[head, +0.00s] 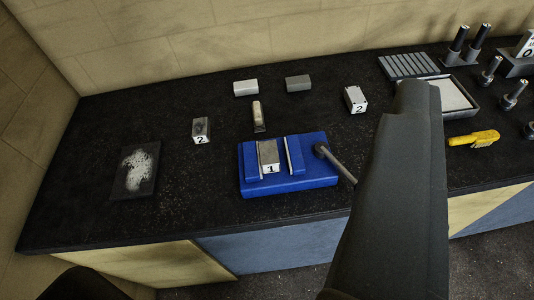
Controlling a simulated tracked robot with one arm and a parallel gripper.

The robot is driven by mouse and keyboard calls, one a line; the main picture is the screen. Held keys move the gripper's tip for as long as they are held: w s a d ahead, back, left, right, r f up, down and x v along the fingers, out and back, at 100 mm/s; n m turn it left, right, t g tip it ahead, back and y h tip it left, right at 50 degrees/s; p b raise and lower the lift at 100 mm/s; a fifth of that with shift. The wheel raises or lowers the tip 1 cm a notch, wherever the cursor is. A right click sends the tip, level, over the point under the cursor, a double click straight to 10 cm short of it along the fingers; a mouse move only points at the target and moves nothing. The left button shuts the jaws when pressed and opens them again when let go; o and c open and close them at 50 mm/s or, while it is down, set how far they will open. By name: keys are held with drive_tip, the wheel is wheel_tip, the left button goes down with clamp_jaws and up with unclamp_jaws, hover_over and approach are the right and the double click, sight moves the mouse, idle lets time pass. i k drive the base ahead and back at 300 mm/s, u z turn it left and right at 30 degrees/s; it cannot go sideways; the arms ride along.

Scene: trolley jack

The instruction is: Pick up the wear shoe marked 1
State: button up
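The wear shoe marked 1 (268,153) is a grey block with a white label on its front face. It sits in the blue fixture (247,189) on the dark bench, between two raised blue jaws (294,155). A grey lever (337,164) sticks out from the fixture's right side, slanting down to the right. I cannot see the fingers of my gripper; only a large dark part of my own arm shows in the right foreground, covering part of the bench.
Blocks marked 2 stand at left (201,131) and right (355,99). Two plain blocks, light (245,88) and darker (298,83), lie behind. A small metal piece (258,117) stands near the fixture. A white-smeared dark plate (138,172) lies left; a yellow brush (473,139) lies right.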

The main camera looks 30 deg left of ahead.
sight(269, 159)
drive_tip(key=z, duration=0.05)
drive_tip(key=i, duration=1)
drive_tip(key=u, duration=0.1)
